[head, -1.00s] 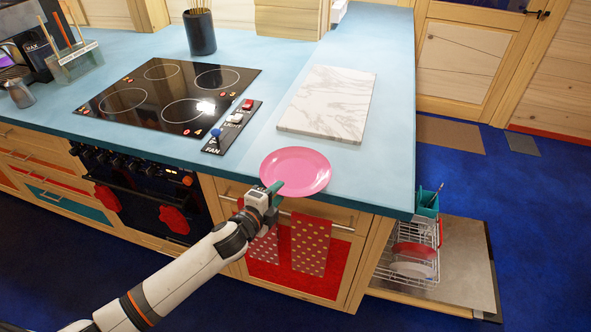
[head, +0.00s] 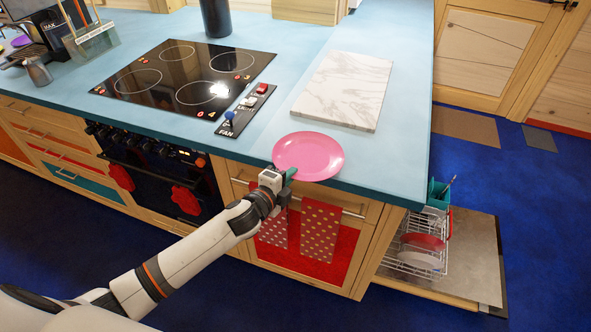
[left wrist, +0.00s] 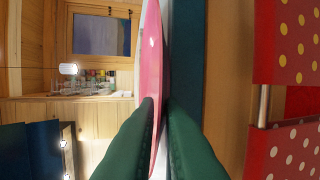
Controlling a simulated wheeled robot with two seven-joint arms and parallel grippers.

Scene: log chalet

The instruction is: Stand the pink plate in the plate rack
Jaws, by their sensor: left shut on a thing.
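The pink plate (head: 308,156) lies about level at the front edge of the blue counter, in front of the marble board; I cannot tell whether it touches the counter. My left gripper (head: 288,175) is shut on its near left rim. In the left wrist view the green fingers (left wrist: 158,112) pinch the pink plate (left wrist: 151,60), which shows edge-on between them. The wire plate rack (head: 411,266) stands low at the right, beyond the counter's end, with a red plate (head: 423,241) and a pale plate (head: 416,259) in it. My right gripper is out of view.
The counter (head: 385,165) has bare room right of the plate. The marble board (head: 343,90) and black cooktop (head: 182,88) lie behind it. A teal holder (head: 438,194) is at the rack's back. Dotted towels (head: 316,228) hang on the cabinet front below.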

